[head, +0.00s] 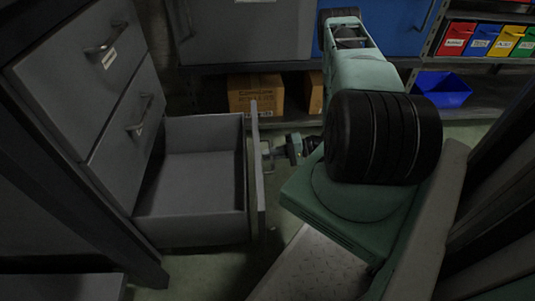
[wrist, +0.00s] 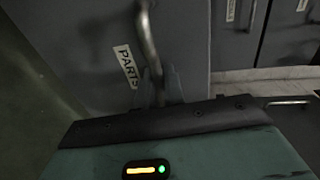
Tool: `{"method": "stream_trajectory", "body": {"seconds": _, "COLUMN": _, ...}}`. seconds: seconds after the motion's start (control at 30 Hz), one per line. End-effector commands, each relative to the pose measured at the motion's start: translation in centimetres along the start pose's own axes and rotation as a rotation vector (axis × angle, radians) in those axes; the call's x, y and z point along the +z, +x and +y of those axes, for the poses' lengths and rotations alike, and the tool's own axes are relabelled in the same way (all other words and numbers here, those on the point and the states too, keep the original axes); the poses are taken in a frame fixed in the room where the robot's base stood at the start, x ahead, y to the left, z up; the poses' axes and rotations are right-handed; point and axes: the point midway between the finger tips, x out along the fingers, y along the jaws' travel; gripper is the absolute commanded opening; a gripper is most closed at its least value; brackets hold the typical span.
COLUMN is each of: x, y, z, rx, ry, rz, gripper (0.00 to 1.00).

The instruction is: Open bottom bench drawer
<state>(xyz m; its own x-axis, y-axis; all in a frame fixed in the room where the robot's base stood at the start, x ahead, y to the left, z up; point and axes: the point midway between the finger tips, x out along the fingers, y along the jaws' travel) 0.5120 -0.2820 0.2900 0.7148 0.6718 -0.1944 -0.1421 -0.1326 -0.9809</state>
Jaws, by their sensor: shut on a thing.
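The bottom bench drawer (head: 190,210) is pulled well out from the grey cabinet in the head view, and its inside looks empty. Its front panel (head: 257,185) faces my gripper (head: 272,152). In the wrist view, my gripper (wrist: 165,95) is shut on the metal handle (wrist: 149,40) of a drawer front with a label reading PARTS (wrist: 127,66). The handle of the open drawer is hidden in the head view by its front panel.
Two closed drawers with handles (head: 102,46) and (head: 137,128) are above the open one. A cardboard box (head: 255,93) and a blue bin (head: 442,88) are on the low shelf behind. A strip of floor (head: 215,275) is clear in front.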

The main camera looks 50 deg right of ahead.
Motion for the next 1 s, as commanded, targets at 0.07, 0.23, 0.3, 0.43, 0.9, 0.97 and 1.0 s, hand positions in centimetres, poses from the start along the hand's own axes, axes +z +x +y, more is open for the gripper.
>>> {"method": "stream_trajectory", "body": {"seconds": 0.07, "x": -0.1, "y": 0.0, "z": 0.0, "rx": 0.001, "ry": -0.001, "rz": 0.001, "gripper": 0.00}}
{"method": "stream_trajectory", "body": {"seconds": 0.23, "x": -0.1, "y": 0.0, "z": 0.0, "rx": 0.001, "ry": -0.002, "rz": 0.002, "gripper": 0.15}}
{"method": "stream_trajectory", "body": {"seconds": 0.3, "x": -0.1, "y": 0.0, "z": 0.0, "rx": 0.001, "ry": -0.001, "rz": 0.001, "gripper": 0.15}}
{"method": "stream_trajectory", "body": {"seconds": 0.43, "x": -0.1, "y": 0.0, "z": 0.0, "rx": 0.001, "ry": -0.001, "rz": 0.001, "gripper": 0.15}}
{"method": "stream_trajectory", "body": {"seconds": 0.9, "x": -0.1, "y": -7.1, "z": -0.3, "rx": 0.003, "ry": -0.001, "rz": 0.005, "gripper": 0.15}}
{"method": "stream_trajectory", "body": {"seconds": 0.97, "x": -0.1, "y": -8.5, "z": -0.3, "rx": 0.003, "ry": -0.002, "rz": 0.003, "gripper": 0.15}}
{"method": "stream_trajectory", "body": {"seconds": 1.0, "x": -0.1, "y": -9.5, "z": -0.3, "rx": 0.003, "ry": -0.001, "rz": 0.004, "gripper": 0.15}}
